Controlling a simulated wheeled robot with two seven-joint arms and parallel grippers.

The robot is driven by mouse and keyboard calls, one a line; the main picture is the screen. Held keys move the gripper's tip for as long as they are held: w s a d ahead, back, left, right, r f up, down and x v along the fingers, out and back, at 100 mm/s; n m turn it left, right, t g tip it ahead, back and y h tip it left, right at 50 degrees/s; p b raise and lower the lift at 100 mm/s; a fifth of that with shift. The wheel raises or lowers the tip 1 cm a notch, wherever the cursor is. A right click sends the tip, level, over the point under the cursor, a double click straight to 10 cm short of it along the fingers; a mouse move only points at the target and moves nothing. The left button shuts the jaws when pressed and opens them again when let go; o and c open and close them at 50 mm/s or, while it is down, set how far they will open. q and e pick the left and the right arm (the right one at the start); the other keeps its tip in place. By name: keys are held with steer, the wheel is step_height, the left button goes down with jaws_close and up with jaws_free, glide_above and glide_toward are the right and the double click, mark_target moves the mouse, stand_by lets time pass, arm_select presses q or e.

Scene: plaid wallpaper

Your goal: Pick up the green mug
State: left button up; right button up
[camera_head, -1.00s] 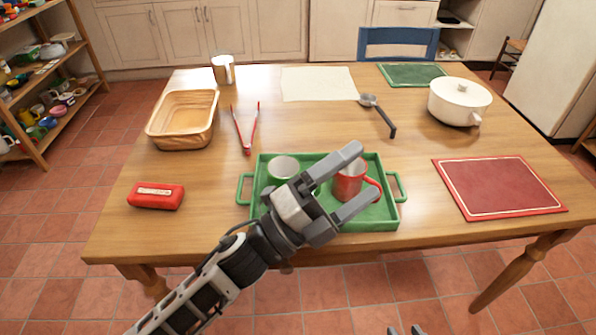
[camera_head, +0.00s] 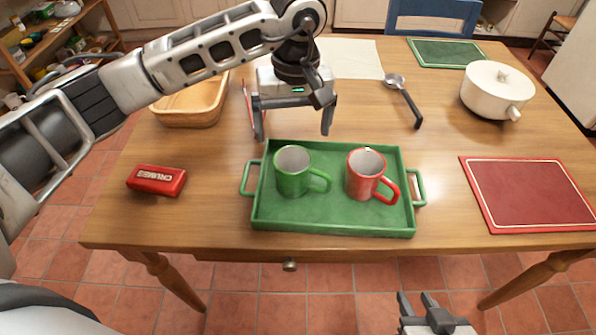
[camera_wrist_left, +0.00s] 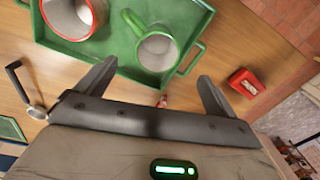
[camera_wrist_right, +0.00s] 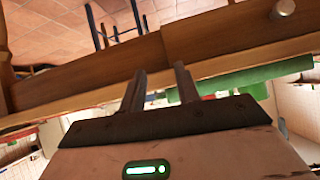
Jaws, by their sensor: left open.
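The green mug (camera_head: 292,172) stands upright in the left part of the green tray (camera_head: 330,222), its handle pointing right. It also shows in the left wrist view (camera_wrist_left: 157,48), seen from above, with its white inside visible. A red mug (camera_head: 363,172) stands to its right in the tray. My left gripper (camera_head: 293,135) is open and empty, pointing down above the tray's far edge, just behind the green mug. Nothing is between its fingers (camera_wrist_left: 158,72). My right gripper (camera_head: 416,296) is low, in front of the table's front edge. Its fingers are apart and empty.
A red box (camera_head: 157,180) lies left of the tray. A wooden basket (camera_head: 195,108) is behind on the left, partly hidden by my left arm. A ladle (camera_head: 404,98), a white pot (camera_head: 497,88) and a red board (camera_head: 530,192) are on the right.

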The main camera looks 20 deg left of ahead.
arm_select(q)
glide_above(293, 168)
steer(key=s+d, duration=0.1)
steer(key=s, duration=0.3)
step_height(293, 168, down, 7)
steer(key=shift+w+d+f+p, duration=0.1)
steer(key=shift+w+p, duration=0.05)
steer(key=shift+p, duration=0.2)
steer(key=shift+w+f+p, duration=0.15)
steer(key=shift+f+p, duration=0.15)
steer(key=shift+f, duration=1.05)
steer(key=shift+w+f+p, duration=0.1)
steer(key=shift+f+p, duration=0.15)
steer(key=shift+f, duration=1.05)
steer(key=c, duration=1.2)
steer(key=shift+r, duration=0.15)
